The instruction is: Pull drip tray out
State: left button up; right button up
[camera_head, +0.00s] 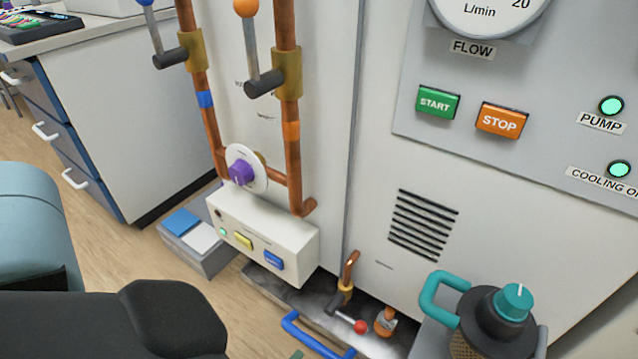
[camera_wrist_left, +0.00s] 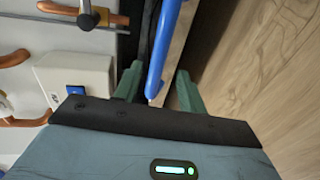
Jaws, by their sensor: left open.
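The drip tray (camera_head: 268,288) is a low grey metal tray on the floor under the cabinet. The handle also shows in the left wrist view (camera_wrist_left: 165,45), running between the two green fingers of my left gripper (camera_wrist_left: 158,80). The gripper is open, and the fingers stand apart on either side of the bar. I cannot tell whether either finger touches it. In the head view only a small green fingertip shows at the bottom edge. My right gripper is out of view.
A white valve box (camera_head: 262,238) and copper pipes (camera_head: 292,150) stand above the tray. A red-knobbed tap (camera_head: 346,300) and an orange-brown fitting (camera_head: 386,321) sit over it. A teal-handled canister (camera_head: 490,315) is at right. Wooden floor (camera_head: 95,238) lies open in front.

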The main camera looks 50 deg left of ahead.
aim_at(312, 343)
pick_arm(q)
jog(key=b+x, duration=0.2)
jog(key=x, duration=0.4)
jog(key=shift+w+f, duration=0.1)
jog(key=shift+w, duration=0.2)
jog(key=shift+w+a+b, duration=0.15)
jog(key=shift+w+b, duration=0.25)
jog(key=shift+w, duration=0.1)
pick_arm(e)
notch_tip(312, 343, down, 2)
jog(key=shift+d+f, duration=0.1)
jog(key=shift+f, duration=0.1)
pick_arm(q)
jog(key=c, duration=0.8)
grip_shut()
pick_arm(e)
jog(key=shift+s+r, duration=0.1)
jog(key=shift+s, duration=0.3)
